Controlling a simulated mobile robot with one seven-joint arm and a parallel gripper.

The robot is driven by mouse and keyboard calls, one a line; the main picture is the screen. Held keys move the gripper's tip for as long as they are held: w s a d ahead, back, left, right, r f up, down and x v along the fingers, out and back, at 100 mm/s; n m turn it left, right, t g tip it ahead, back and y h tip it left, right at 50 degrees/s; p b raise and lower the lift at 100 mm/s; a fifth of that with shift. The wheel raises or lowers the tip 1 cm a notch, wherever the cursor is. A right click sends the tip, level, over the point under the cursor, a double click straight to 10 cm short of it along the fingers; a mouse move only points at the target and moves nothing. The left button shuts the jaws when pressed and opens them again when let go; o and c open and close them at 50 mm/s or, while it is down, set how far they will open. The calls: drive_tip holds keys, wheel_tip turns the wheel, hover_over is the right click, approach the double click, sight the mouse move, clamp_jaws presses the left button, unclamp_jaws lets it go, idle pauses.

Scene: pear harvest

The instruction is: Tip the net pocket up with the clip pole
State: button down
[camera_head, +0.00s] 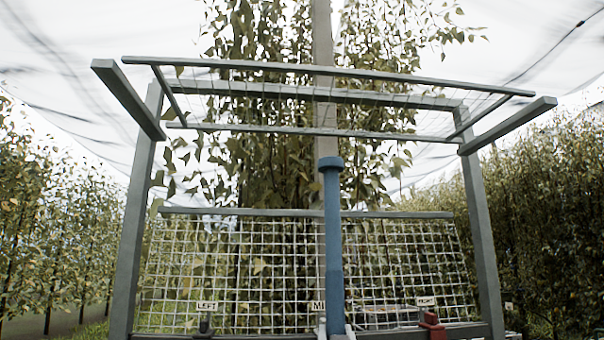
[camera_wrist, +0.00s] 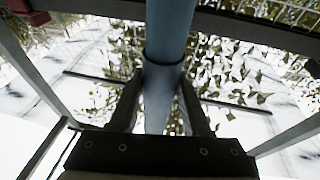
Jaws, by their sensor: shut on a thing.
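My gripper (camera_wrist: 160,78) is shut on the blue clip pole (camera_wrist: 170,25), its dark fingers on either side of the shaft. In the head view the pole (camera_head: 333,245) stands upright near the middle, and its wider capped top shows below the upper frame's lower bar, with a gap in the picture. The net pocket seems to be the thin net in the grey upper frame (camera_head: 330,69), spanning between two side arms. A white square-mesh net (camera_head: 250,265) hangs below, behind the pole. Whether the pole touches either net cannot be told.
Grey posts (camera_head: 135,220) and (camera_head: 480,220) stand left and right. Tags read LEFT (camera_head: 207,306) and RIGHT (camera_head: 427,301); a middle one is partly hidden by the pole. A dark clip (camera_head: 204,324) and a red clip (camera_head: 433,322) sit on the lower rail. Leafy branches are behind.

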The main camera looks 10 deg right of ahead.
drive_tip(key=shift+s, duration=0.1)
drive_tip(key=d+b+v, duration=0.1)
drive_tip(key=b+v, duration=0.6)
drive_tip(key=v, duration=0.5)
drive_tip(key=shift+s+d+r, duration=0.25)
drive_tip(key=shift+d, duration=0.15)
idle(0.3)
idle(0.5)
